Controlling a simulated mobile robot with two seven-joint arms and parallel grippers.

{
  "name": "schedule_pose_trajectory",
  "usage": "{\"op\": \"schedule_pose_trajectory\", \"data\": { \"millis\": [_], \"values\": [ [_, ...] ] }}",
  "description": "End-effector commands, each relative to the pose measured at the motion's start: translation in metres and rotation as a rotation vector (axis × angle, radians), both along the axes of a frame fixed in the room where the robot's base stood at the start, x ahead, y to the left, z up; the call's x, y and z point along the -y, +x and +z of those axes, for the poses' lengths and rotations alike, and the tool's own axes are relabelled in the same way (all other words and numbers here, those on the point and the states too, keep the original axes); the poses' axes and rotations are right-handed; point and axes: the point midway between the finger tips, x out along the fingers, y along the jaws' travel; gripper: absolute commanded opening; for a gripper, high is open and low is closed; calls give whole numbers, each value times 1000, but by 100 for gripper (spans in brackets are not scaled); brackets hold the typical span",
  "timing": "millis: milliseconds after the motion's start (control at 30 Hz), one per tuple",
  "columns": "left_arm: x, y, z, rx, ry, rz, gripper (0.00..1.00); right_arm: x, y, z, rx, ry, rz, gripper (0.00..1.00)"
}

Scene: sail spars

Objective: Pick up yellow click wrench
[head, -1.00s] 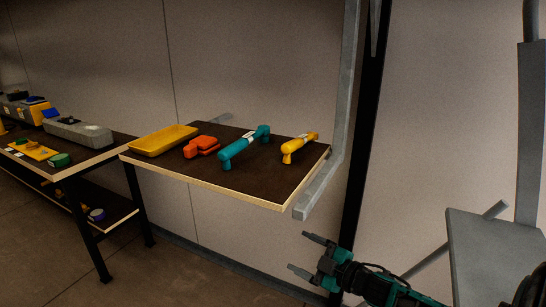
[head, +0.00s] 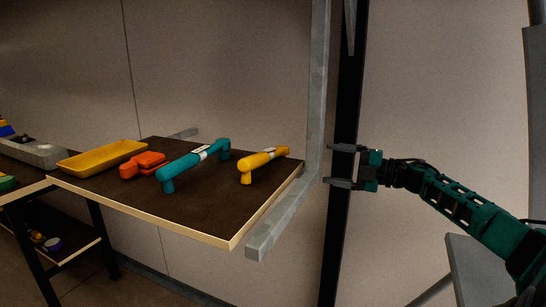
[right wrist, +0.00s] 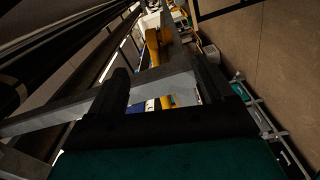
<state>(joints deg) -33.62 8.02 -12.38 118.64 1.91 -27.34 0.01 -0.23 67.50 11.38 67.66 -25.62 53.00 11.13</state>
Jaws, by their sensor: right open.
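The yellow click wrench (head: 262,162) lies on the dark shelf top (head: 222,205) near its right end, its thicker end towards the front. My right gripper (head: 329,164) is open and empty, to the right of the wrench and beyond the shelf's right edge. Its fingers point left, with the grey upright beside them. In the right wrist view, a yellow piece (right wrist: 152,47) shows beyond the open fingers; I cannot tell for sure that it is the wrench. My left gripper is not in view.
A teal wrench (head: 193,163) lies left of the yellow one, then an orange tool (head: 143,165) and a yellow tray (head: 101,159). A grey metal upright (head: 318,95) and its arm (head: 274,220) border the shelf's right edge. A lower table stands at left.

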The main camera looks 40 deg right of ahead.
Motion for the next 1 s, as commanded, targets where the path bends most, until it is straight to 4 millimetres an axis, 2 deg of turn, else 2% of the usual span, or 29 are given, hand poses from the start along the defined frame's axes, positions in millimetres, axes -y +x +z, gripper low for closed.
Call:
{"op": "schedule_pose_trajectory", "data": {
  "millis": [167,700,1000],
  "values": [
    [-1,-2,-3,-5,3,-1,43,-3,7,1,4,0,0,81],
    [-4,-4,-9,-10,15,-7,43,-31,59,2,4,0,-1,81],
    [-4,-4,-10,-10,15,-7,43,-38,71,1,1,0,0,81]
  ]
}}
